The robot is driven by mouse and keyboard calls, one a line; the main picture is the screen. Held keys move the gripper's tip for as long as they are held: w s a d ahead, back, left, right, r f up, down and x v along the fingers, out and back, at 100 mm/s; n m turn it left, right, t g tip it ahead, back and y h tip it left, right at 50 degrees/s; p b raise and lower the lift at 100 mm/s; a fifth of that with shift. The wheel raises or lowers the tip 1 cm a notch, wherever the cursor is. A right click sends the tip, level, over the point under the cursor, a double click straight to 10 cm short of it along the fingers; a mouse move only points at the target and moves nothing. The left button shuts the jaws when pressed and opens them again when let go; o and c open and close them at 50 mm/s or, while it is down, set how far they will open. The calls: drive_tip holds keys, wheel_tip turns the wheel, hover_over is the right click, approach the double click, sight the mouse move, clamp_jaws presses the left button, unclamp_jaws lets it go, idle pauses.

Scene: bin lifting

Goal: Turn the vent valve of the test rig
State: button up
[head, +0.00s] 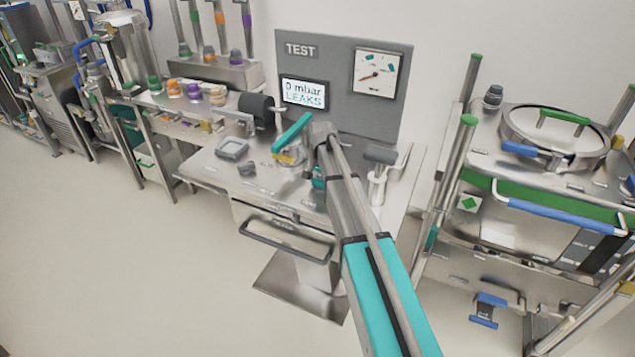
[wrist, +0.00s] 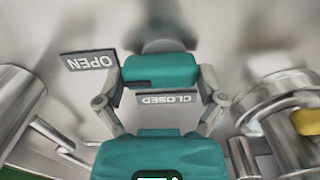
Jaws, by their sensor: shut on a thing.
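The test rig (head: 345,125) is a grey upright panel marked TEST above a steel bench. Its display (head: 303,93) reads "0 mbar LEAKS", and a round-dial gauge (head: 376,73) sits at its right. In the wrist view the vent valve's teal handle (wrist: 150,70) lies crosswise between the fingers of my gripper (wrist: 162,74), which is shut on it. An upside-down CLOSED label (wrist: 167,98) shows just below the handle. An OPEN label (wrist: 89,61) is at its upper left. In the head view my arm mostly hides the gripper and valve.
A metal cylinder with a yellow part (wrist: 306,122) stands close on the right in the wrist view, and a silver cylinder (wrist: 20,100) on the left. A grey square tray (head: 232,149) lies on the bench. A lidded steel vessel (head: 553,140) stands right. The floor is clear.

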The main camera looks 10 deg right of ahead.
drive_tip(key=shift+s+a, duration=0.15)
drive_tip(key=o, duration=0.8)
drive_tip(key=shift+r, duration=0.1)
